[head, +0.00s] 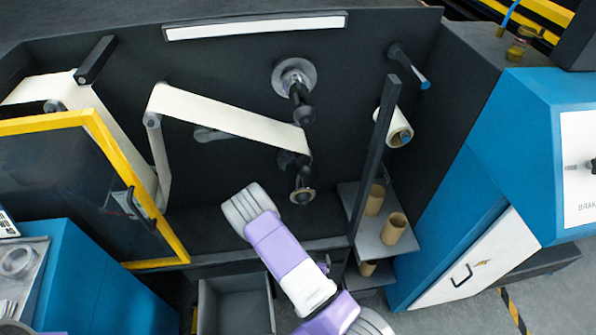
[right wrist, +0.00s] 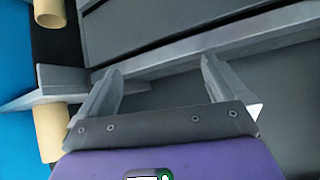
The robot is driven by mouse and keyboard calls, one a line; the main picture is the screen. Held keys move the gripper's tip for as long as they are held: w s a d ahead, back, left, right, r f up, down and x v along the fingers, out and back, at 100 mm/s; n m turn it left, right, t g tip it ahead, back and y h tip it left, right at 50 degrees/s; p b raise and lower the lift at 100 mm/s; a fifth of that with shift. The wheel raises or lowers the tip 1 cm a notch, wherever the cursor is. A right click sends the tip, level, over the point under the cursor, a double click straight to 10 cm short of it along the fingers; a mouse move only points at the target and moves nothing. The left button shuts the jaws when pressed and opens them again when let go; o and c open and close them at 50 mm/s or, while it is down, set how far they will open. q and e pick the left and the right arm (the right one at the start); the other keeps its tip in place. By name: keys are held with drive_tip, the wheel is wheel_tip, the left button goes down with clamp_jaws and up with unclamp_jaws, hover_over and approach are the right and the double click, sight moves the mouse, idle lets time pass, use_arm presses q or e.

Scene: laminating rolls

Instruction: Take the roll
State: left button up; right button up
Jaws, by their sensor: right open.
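A white roll (head: 397,128) with a blue-tinted end sits at the right of the dark machine panel, beside an upright dark post. Its left part is partly hidden by the post. A white web (head: 230,115) runs across the panel to the spindle (head: 303,195), which shows a brown ring. My right gripper (right wrist: 160,72) is open and empty in the right wrist view, its two grey fingers apart in front of grey machine framing. Its fingers cannot be made out in the head view, where a purple and grey arm of mine crosses the lower middle. My left gripper is not in view.
Cardboard cores (head: 394,228) stand on a grey shelf (head: 370,241) at the right; cores (right wrist: 50,132) also show at left in the right wrist view. A yellow-framed door (head: 92,190) is at left, a blue cabinet (head: 490,170) at right, a grey bin (head: 237,305) below.

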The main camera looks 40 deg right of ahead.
sight(301, 190)
drive_tip(key=w+d+r+n+t+h+p, duration=0.15)
drive_tip(key=w+r+t, duration=0.25)
drive_tip(key=r, duration=0.4)
drive_tip(key=w+d+r+t+h, duration=0.15)
drive_tip(key=w+r+t, duration=0.25)
drive_tip(key=r, duration=0.4)
drive_tip(key=shift+n+t+y, duration=0.25)
drive_tip(key=shift+t+y, duration=0.05)
drive_tip(key=shift+y, duration=0.1)
drive_tip(key=x, duration=0.2)
drive_tip(key=b+x, duration=0.1)
drive_tip(key=x, duration=0.2)
drive_tip(key=r+x, duration=0.1)
drive_tip(key=x, duration=0.1)
drive_tip(key=shift+d, duration=0.3)
drive_tip(key=c, duration=1.1)
